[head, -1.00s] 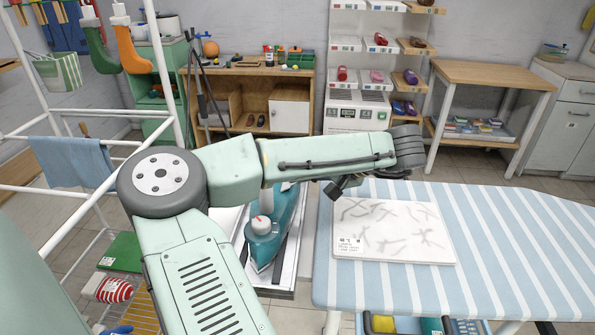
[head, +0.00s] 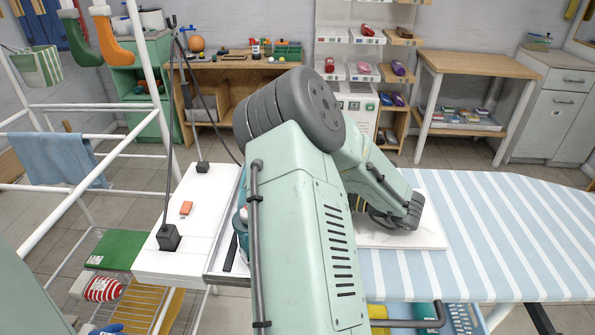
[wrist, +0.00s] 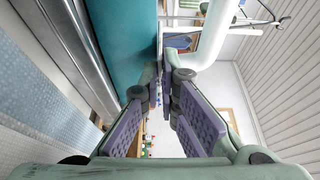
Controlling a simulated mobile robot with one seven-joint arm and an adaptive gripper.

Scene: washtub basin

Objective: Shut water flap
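The teal iron (head: 241,222) is mostly hidden behind my arm in the head view. Only a narrow strip of it shows, at the edge of the white stand (head: 160,258). A large smooth teal body, which looks like the iron, fills the upper left of the wrist view (wrist: 118,48). I cannot make out the water flap in either view. My gripper (wrist: 168,78) shows in the wrist view with its two purple-padded fingers apart and nothing visible between them. Its fingers are to the right of and below the teal body; I cannot tell whether they touch it.
A blue-striped ironing board (head: 500,230) spans the right, with a white panel (head: 430,232) on it, partly behind my arm. A white drying rack (head: 150,75) stands left. An orange block (head: 186,208) and black cord posts (head: 169,238) are on the white stand.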

